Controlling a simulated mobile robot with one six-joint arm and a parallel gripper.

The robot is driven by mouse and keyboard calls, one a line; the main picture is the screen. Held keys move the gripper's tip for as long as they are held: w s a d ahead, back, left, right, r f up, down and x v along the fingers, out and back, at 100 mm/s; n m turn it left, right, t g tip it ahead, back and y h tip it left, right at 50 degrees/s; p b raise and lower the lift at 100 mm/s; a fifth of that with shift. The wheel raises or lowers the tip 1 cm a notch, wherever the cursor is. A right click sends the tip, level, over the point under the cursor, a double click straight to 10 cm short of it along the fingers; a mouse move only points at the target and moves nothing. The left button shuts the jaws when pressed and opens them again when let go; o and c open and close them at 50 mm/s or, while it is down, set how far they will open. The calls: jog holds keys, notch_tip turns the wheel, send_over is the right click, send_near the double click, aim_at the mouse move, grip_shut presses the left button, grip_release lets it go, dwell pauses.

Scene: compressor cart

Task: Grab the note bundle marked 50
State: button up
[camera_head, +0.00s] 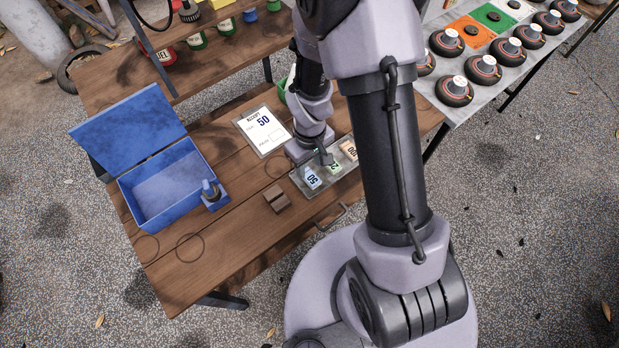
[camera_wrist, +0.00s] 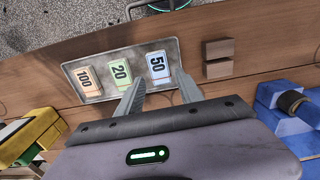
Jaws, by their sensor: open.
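The note bundle marked 50 (camera_head: 312,177) is pale blue and lies at the left end of a grey tray (camera_head: 298,184) on the wooden table. In the wrist view the bundle (camera_wrist: 157,66) lies at the tray's right end, beside a green bundle marked 20 (camera_wrist: 120,72) and an orange bundle marked 100 (camera_wrist: 88,79). My gripper (camera_wrist: 158,84) is open. Its two fingers point toward the 50 bundle, one fingertip to each side of its near end in the picture. I cannot tell how high the fingers are above it. Nothing is between the fingers' tips except the view of the bundle.
An open blue box (camera_head: 165,190) stands left on the table, with a blue stamp-like object (camera_head: 214,196) beside it. A small brown wooden block (camera_head: 277,199) lies near the tray. A white card reading 50 (camera_head: 264,130) lies behind. The front left tabletop is clear.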

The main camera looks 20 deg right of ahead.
aim_at(310, 176)
notch_tip(310, 176, down, 5)
jog(key=shift+d+f+b, duration=0.1)
jog(key=shift+f+b, duration=0.1)
jog(key=shift+b, duration=0.6)
jog(key=shift+r, duration=0.1)
grip_shut()
